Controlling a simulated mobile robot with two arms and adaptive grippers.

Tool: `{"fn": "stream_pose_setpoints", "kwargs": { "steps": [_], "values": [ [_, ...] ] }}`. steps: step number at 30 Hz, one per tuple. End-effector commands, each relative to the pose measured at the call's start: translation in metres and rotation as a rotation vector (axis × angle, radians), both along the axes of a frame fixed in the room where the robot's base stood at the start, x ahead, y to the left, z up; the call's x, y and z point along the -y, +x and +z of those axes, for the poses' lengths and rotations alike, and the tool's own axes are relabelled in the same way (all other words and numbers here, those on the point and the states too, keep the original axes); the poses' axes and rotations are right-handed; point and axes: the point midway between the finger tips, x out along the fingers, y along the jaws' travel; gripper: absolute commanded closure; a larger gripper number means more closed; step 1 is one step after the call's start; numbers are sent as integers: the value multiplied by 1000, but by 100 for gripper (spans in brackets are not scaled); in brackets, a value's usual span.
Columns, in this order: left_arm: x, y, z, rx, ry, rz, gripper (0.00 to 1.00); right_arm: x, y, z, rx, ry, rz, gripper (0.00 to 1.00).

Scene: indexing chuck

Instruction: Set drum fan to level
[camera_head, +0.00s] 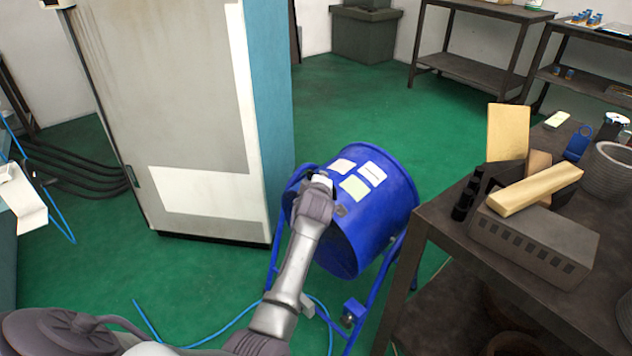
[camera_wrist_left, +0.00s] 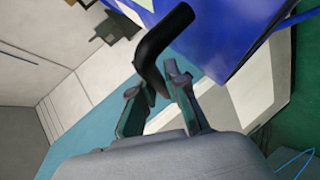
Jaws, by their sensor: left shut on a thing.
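The blue drum fan (camera_head: 380,215) stands on its tubular frame in the middle of the floor and looks tilted, with labels on its upper side. My left gripper (camera_head: 322,183) reaches the drum's left side; its fingers are hard to make out in the head view. In the left wrist view my left gripper (camera_wrist_left: 160,98) is shut on a black bent handle (camera_wrist_left: 153,62), which sits between its fingers beside the blue drum (camera_wrist_left: 228,32). My right gripper is in neither view.
A grey and teal cabinet (camera_head: 180,100) stands left of the drum. A dark workbench (camera_head: 440,232) with blocks and parts is close on the right. A blue hose (camera_head: 235,322) lies on the green floor. Free floor shows behind the drum.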

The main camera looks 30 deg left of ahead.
Motion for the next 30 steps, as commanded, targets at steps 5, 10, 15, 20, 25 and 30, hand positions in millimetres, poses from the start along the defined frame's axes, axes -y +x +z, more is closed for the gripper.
{"fn": "stream_pose_setpoints", "kwargs": {
  "steps": [5,10,15,20,25,30],
  "values": [
    [4,17,15,-70,19,1,100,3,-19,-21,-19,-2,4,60],
    [6,23,16,-105,31,0,100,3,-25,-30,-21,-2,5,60],
    [6,23,16,-106,32,0,100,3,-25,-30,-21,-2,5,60],
    [6,23,15,-106,32,0,77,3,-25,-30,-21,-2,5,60],
    [6,23,15,-107,31,-1,75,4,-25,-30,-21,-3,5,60],
    [7,23,17,-105,30,-2,75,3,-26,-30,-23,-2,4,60]
  ]
}}
